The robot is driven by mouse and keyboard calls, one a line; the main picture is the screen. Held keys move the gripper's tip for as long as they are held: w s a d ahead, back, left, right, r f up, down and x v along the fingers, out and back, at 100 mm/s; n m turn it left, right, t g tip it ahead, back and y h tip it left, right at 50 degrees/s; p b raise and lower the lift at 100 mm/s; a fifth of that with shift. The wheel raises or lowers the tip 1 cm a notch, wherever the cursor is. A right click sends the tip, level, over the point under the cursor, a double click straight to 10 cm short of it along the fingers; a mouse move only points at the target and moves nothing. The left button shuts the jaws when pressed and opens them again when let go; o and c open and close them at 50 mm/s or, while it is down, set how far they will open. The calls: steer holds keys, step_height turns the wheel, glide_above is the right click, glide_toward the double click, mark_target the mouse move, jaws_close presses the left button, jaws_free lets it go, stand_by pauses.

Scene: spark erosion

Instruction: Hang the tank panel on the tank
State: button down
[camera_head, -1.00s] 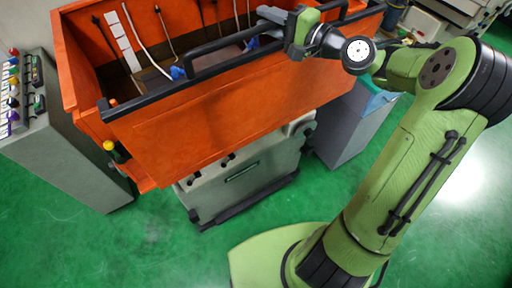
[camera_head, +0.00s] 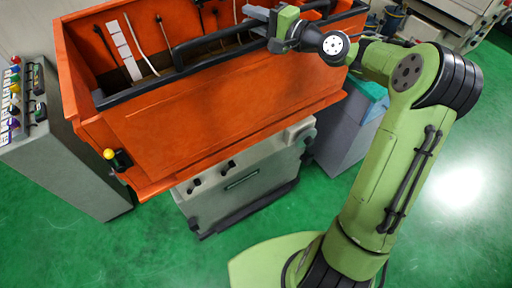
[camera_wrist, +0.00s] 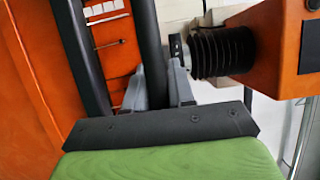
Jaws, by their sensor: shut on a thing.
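The orange tank (camera_head: 84,62) stands open-topped in the head view. The orange tank panel (camera_head: 205,122) is at its front side, with a black rail (camera_head: 135,92) along its top and a black bar handle above. The rail lies along the tank's front rim; I cannot tell if it rests there. My gripper (camera_head: 257,13) is at the right part of the handle. In the wrist view, the grey fingers (camera_wrist: 166,84) are shut around the black handle (camera_wrist: 150,45), with the rail beside it on the left. The panel's back is hidden.
A grey control cabinet (camera_head: 50,165) with coloured buttons stands left of the tank. A yellow-topped knob (camera_head: 109,154) is near the tank's lower left. A grey cabinet (camera_head: 345,125) stands right. Black bellows (camera_wrist: 212,52) are right of the fingers. Green floor in front is open.

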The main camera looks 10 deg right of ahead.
steer(key=shift+a+r, duration=0.15)
steer(key=shift+r, duration=0.2)
steer(key=shift+w+a, duration=0.25)
steer(key=shift+w, duration=0.45)
steer(key=shift+w+a, duration=0.2)
steer(key=shift+w, duration=0.45)
steer(key=shift+f+b, duration=2.05)
steer(key=shift+f, duration=0.6)
stand_by(1.7)
steer(key=c, duration=0.9)
jaws_free()
steer(key=shift+s+d, duration=0.1)
steer(key=shift+s, duration=0.1)
steer(key=shift+o, duration=0.6)
steer(key=shift+f, duration=0.55)
steer(key=shift+o, duration=1.3)
steer(key=shift+w, duration=0.1)
steer(key=shift+o, duration=0.2)
steer(key=shift+r, duration=0.15)
